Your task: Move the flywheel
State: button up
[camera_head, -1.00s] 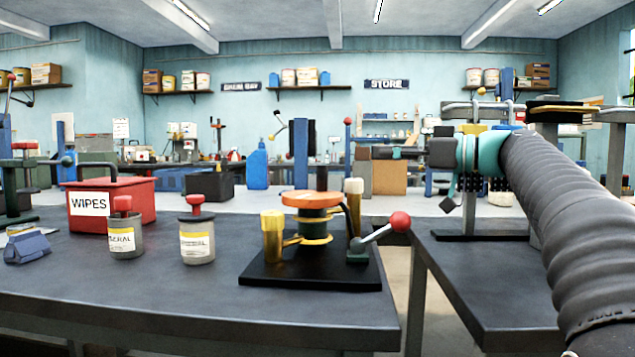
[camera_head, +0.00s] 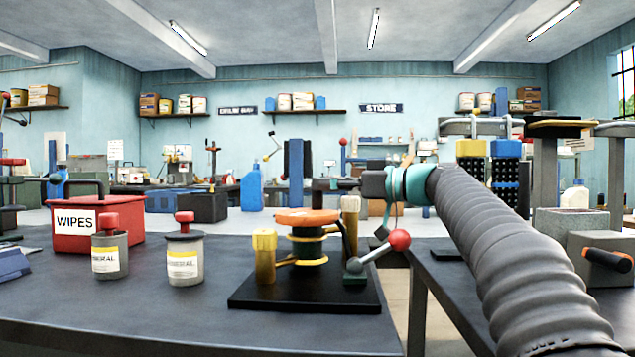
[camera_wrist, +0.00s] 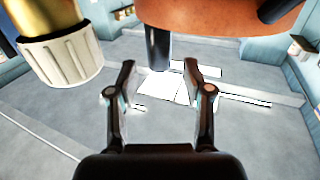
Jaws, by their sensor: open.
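The flywheel is likely the orange disc (camera_head: 306,217) on top of a pump-like device with yellow rings and a black base plate (camera_head: 300,292). In the wrist view the orange disc (camera_wrist: 215,14) fills the top, with a dark rod below it. A brass post with a pale ribbed collar (camera_wrist: 62,57) is at upper left there. My gripper (camera_wrist: 160,80) is open, its two fingers apart with nothing between them, below the disc in the picture. In the head view my gripper (camera_head: 352,185) is small and dark, above and right of the disc; its fingers are hard to make out.
A red-knobbed lever (camera_head: 399,240) sticks out right of the device. Two grey canisters (camera_head: 184,262) (camera_head: 110,260) and a red WIPES box (camera_head: 125,222) stand left on the dark bench. A gap separates this bench from the right one, which holds a grey box (camera_head: 598,258).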

jog(key=shift+x, duration=1.55)
grip_shut()
